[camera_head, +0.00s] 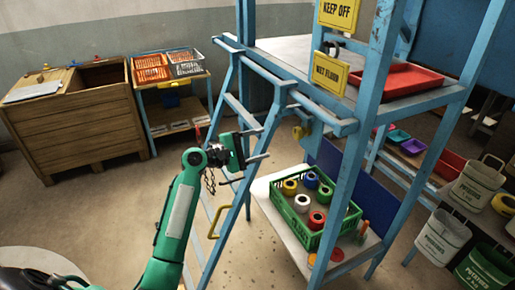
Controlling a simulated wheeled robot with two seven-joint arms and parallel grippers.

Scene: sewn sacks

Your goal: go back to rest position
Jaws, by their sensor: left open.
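My left gripper (257,146) is in the middle of the view, at the end of my green arm that rises from the bottom left. Its fingers point right and are spread apart with nothing seen between them. It shows in front of the blue ladder (240,97); I cannot tell whether it touches the frame. A short chain hangs by its wrist. My right gripper is not in view.
A blue rack holds a red tray (408,80) above and a green crate (283,211) of coloured rolls below. A wooden chest (75,118) stands at left. Floor between chest and ladder looks clear.

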